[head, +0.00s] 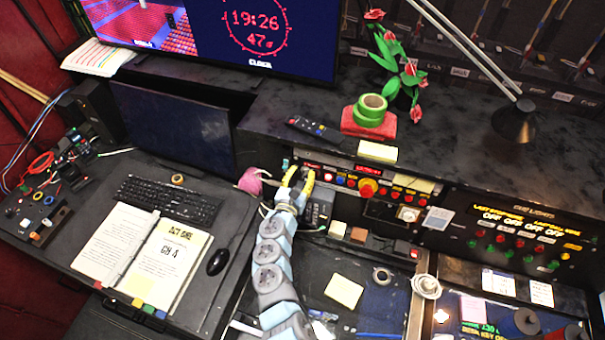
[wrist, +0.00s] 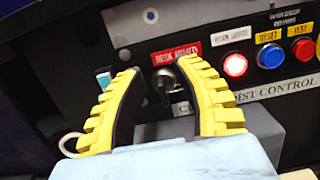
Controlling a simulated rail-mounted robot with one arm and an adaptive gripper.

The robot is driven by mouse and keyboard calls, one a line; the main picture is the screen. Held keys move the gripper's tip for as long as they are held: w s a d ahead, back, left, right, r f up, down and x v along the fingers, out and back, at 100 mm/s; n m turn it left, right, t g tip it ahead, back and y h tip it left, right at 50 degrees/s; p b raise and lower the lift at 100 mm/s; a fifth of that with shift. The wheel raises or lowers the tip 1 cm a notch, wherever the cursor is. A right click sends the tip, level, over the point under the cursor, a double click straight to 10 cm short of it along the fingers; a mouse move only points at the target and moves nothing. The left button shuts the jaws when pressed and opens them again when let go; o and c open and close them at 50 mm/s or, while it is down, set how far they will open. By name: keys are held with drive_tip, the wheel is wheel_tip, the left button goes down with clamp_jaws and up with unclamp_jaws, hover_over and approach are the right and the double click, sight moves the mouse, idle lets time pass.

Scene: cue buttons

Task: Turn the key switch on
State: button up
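The key switch (wrist: 163,80) is a dark, round lock with a grey key part on the black panel. It sits just below a red label (wrist: 177,54) that reads like "DESK ARMED". My gripper (wrist: 160,70) has yellow ribbed fingers, spread apart on either side of the key switch. The right finger is close to the key, and I cannot tell whether it touches. In the head view my gripper (head: 299,175) is at the left end of the control strip, and the key switch cannot be made out there.
Right of the key switch are a lit red button (wrist: 235,65), a blue button (wrist: 270,56) and another red button (wrist: 303,51). A pink ball-like object (head: 250,181) lies left of my gripper.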

drive_tip(key=shift+w+d, duration=0.1)
clamp_jaws()
